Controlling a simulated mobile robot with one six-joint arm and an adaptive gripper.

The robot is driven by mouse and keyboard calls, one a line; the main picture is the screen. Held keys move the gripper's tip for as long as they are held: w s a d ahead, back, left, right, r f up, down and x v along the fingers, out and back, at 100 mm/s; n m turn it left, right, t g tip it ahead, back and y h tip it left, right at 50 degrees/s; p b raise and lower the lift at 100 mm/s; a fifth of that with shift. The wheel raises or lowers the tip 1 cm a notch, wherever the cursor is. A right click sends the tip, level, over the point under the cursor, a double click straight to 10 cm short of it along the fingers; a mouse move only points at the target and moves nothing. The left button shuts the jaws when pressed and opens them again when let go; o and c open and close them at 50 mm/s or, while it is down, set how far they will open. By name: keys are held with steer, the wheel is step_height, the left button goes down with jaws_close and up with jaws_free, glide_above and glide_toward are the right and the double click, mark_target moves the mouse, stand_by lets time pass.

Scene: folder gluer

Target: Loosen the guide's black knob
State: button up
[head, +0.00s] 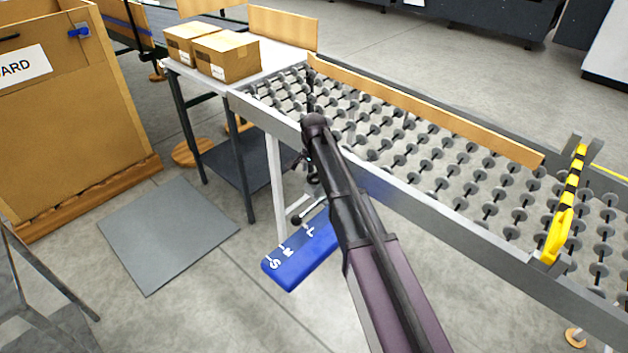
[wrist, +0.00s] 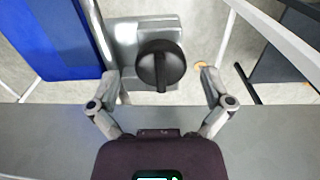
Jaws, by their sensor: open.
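The black knob (wrist: 160,66) is round with a raised bar across its face; the bar points down in the wrist view. It sits on a grey metal block (wrist: 124,38) beside a blue plate (wrist: 58,40). My gripper (wrist: 159,76) is open, with one finger on each side of the knob and visible gaps on both sides. It holds nothing. In the head view, the blue plate (head: 300,252) carries white letters and marks and sits below the conveyor's near side.
A roller conveyor (head: 420,218) with a grey side rail runs right of my arm. A yellow-black bar (head: 566,205) crosses it. Cardboard boxes (head: 226,58) stand on a table at the back. A grey mat (head: 167,232) lies on the open floor at left.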

steer(key=shift+f, duration=0.3)
steer(key=c, duration=1.1)
steer(key=shift+d, duration=0.15)
steer(key=shift+c, duration=0.2)
